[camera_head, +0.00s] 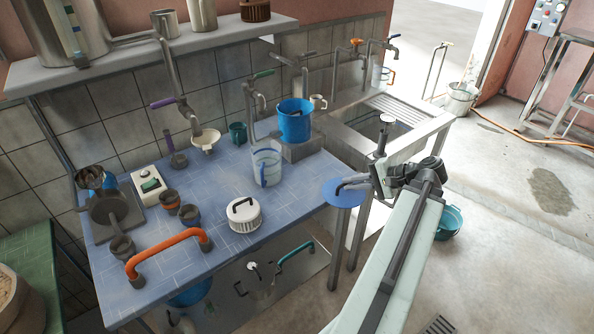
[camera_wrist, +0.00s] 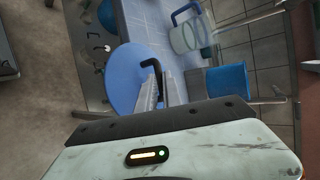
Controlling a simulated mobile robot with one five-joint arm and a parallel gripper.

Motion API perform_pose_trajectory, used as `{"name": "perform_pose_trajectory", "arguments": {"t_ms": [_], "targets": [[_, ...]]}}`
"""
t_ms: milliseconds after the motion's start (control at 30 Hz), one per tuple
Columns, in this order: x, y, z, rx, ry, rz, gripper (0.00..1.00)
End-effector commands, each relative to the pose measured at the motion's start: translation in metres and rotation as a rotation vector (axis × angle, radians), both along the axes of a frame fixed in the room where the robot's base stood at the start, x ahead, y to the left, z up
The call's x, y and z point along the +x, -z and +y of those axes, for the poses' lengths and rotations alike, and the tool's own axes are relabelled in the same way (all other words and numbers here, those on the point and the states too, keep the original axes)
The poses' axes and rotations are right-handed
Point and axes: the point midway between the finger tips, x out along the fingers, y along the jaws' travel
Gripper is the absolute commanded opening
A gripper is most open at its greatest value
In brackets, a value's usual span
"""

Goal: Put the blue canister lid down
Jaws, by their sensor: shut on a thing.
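The blue canister lid (camera_head: 342,198) is a flat round disc with a black handle. My gripper (camera_head: 360,184) is shut on that handle and holds the lid near the front right corner of the blue tiled counter (camera_head: 220,285). Whether the lid overlaps the counter edge or touches it, I cannot tell. In the wrist view the lid (camera_wrist: 122,72) lies in front of my gripper (camera_wrist: 161,82), with the black handle between the fingers. A blue canister (camera_head: 294,125) stands on a grey block at the counter's back right; a blue vessel (camera_wrist: 229,92) shows in the wrist view.
A clear jug with a blue handle (camera_head: 267,172) and a white ribbed lid (camera_head: 244,220) stand on the counter. An orange handle rail (camera_head: 167,250) is at the front left. Taps and a metal sink (camera_head: 350,142) are behind. Bare tile shows between the jug and the front edge.

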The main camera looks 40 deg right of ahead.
Motion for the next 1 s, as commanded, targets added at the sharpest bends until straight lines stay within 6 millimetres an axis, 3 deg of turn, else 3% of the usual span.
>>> {"name": "perform_pose_trajectory", "arguments": {"t_ms": [300, 433, 800, 900, 1000], "targets": [[0.091, 0.011, -0.036, 0.000, -0.002, 0.000, 0.00], [0.118, 0.013, -0.044, 0.001, -0.001, 0.000, 0.00], [0.141, 0.015, -0.053, 0.000, 0.001, -0.001, 0.00], [0.140, 0.041, -0.051, 0.000, 0.002, -0.001, 0.00], [0.140, 0.054, -0.051, 0.000, 0.002, -0.001, 0.00]]}}
